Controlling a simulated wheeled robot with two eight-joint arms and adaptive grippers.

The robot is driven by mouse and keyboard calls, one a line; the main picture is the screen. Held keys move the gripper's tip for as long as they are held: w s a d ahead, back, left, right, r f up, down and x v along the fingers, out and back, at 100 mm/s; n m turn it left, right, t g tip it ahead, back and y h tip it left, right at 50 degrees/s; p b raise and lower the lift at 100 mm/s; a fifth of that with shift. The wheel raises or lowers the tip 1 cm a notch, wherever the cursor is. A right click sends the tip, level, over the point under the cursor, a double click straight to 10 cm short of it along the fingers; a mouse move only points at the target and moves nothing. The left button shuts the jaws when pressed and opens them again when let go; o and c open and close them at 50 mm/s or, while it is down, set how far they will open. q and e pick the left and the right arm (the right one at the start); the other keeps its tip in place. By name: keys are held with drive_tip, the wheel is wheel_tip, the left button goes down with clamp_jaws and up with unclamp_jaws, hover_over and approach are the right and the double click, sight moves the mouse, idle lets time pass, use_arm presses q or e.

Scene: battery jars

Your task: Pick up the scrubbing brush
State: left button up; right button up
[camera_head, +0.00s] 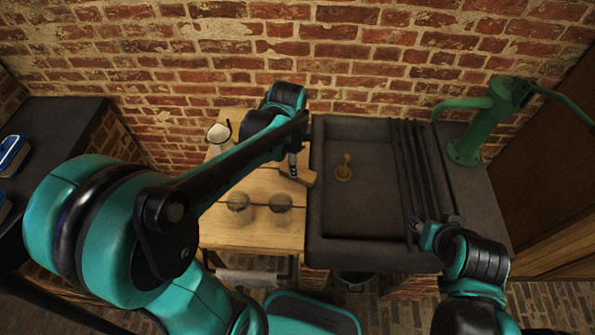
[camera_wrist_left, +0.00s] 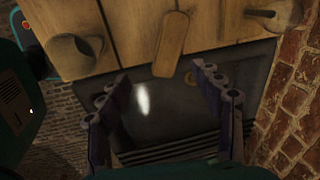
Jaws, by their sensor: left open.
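The scrubbing brush (camera_head: 304,177) is a light wooden piece on the wooden table at its right edge, beside the dark sink. In the left wrist view the brush (camera_wrist_left: 170,45) lies beyond the fingertips, roughly between their lines. My left gripper (camera_head: 293,168) is over the brush in the head view and partly hides it. In the wrist view the left gripper (camera_wrist_left: 163,88) has its fingers spread with nothing between them. My right gripper (camera_head: 420,230) is over the ribbed right part of the sink, apart from the brush; its fingers are too small to read.
Two glass jars (camera_head: 238,202) (camera_head: 280,202) stand on the front of the wooden table (camera_head: 225,232). A white cup (camera_head: 218,132) is at its back left. The dark sink (camera_head: 375,225) holds a small brass piece (camera_head: 344,170). A green pump (camera_head: 465,150) stands right. A brick wall closes the back.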

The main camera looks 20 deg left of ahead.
sight(301, 172)
use_arm(q)
drive_tip(key=w+f+m, duration=0.1)
drive_tip(key=w+f+m+g, duration=0.1)
drive_tip(key=f+m, duration=0.1)
drive_tip(key=w+f+m, duration=0.1)
drive_tip(key=f+m, duration=0.1)
drive_tip(key=shift+w+g+p, duration=0.3)
drive_tip(key=shift+w+g, duration=0.05)
drive_tip(key=shift+g, duration=0.05)
wheel_tip(301, 172, down, 3)
drive_tip(key=shift+r+b, duration=0.2)
drive_tip(key=shift+b, duration=0.2)
drive_tip(key=f, duration=0.1)
drive_tip(key=f+b, duration=0.1)
drive_tip(key=f, duration=0.1)
drive_tip(key=f+b, duration=0.1)
drive_tip(key=f, duration=0.1)
drive_tip(key=shift+w+a+f, duration=0.15)
drive_tip(key=shift+a+f, duration=0.05)
drive_tip(key=shift+a, duration=0.05)
drive_tip(key=shift+r, duration=0.1)
drive_tip(key=shift+c, duration=0.4)
